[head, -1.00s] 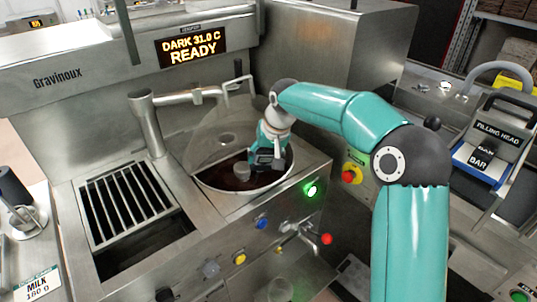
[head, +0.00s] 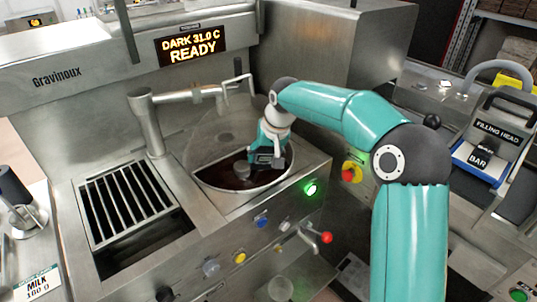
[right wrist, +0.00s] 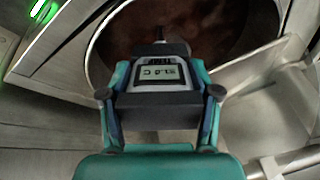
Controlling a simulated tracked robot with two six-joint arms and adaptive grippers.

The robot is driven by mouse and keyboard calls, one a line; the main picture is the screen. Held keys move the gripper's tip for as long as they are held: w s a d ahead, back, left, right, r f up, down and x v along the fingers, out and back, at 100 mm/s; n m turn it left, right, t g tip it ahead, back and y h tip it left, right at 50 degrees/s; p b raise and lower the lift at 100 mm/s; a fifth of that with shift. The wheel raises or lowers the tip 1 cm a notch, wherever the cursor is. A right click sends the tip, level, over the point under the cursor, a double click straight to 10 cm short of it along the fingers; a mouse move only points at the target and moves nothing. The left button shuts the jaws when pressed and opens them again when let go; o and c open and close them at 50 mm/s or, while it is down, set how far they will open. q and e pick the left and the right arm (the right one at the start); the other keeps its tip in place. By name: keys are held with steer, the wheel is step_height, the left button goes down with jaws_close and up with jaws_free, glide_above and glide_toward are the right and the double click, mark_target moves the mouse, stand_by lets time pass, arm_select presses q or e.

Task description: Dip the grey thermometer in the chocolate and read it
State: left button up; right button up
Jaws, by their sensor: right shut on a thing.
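The grey thermometer (right wrist: 158,78) is held in my right gripper (right wrist: 160,105), which is shut on its body. Its small screen faces the wrist camera and shows digits and a C, too small to read for certain. Its probe end points toward the dark chocolate (right wrist: 190,25); I cannot tell how deep the tip is. In the head view, my right gripper (head: 270,150) is over the round chocolate bowl (head: 215,188), with dark chocolate (head: 225,172) inside. The machine's sign (head: 192,46) reads DARK 31.0 C READY. My left gripper is not in view.
A transparent guard (head: 208,140) stands behind the bowl, near a metal spout pipe (head: 148,125). A slatted grate (head: 125,205) lies left of it. A lit green button (head: 311,190) and a red-knobbed lever (head: 326,237) are on the front panel.

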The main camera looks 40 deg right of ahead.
step_height(320, 180, up, 12)
steer(key=p, duration=1)
steer(key=shift+r+p, duration=0.15)
steer(key=shift+p, duration=0.2)
step_height(320, 180, up, 3)
steer(key=shift+f+p, duration=0.1)
steer(key=shift+p, duration=0.2)
stand_by(0.3)
